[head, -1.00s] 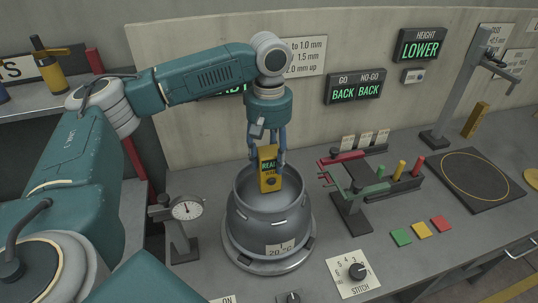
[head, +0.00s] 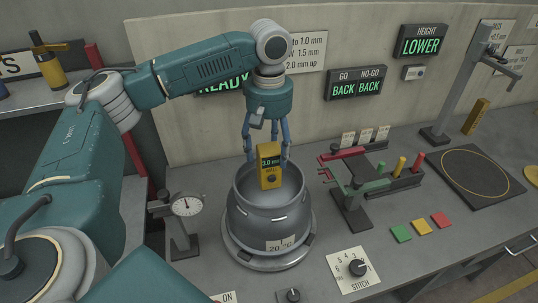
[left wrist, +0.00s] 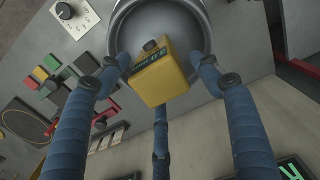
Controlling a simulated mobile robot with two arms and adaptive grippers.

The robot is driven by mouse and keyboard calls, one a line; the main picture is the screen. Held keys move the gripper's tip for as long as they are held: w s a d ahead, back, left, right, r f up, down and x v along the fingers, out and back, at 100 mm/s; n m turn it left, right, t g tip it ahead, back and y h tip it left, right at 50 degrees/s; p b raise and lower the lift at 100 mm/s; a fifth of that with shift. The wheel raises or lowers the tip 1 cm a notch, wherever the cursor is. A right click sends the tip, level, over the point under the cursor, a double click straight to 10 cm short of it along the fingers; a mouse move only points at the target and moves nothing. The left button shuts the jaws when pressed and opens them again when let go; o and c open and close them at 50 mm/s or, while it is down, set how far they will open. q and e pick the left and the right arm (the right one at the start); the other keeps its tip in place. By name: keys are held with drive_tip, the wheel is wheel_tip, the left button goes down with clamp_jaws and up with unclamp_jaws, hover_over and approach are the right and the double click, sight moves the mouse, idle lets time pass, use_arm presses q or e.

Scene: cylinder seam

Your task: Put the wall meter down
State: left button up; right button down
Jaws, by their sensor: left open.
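The yellow wall meter (head: 270,166) stands at the far rim of the grey metal cylinder (head: 262,215), with its lit display reading 3.0 mm. Its lower end is at the mouth of the cylinder; I cannot tell exactly how it rests there. My left gripper (head: 266,152) is right above and around the meter, with its blue fingers spread. In the left wrist view the meter (left wrist: 160,80) lies between the three open fingers (left wrist: 160,92), and gaps show on both sides. My right gripper is not in view.
The cylinder sits on a round base (head: 270,262). A dial gauge (head: 186,207) stands close at left. A stand with red and green arms (head: 352,205) is at right, near a stitch knob plate (head: 353,270). The round-marked dark pad (head: 480,192) is empty.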

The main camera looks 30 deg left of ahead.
use_arm(q)
wheel_tip(320, 180, up, 10)
drive_tip(key=shift+f+b, duration=0.1)
drive_tip(key=shift+b, duration=0.5)
drive_tip(key=shift+r, duration=0.35)
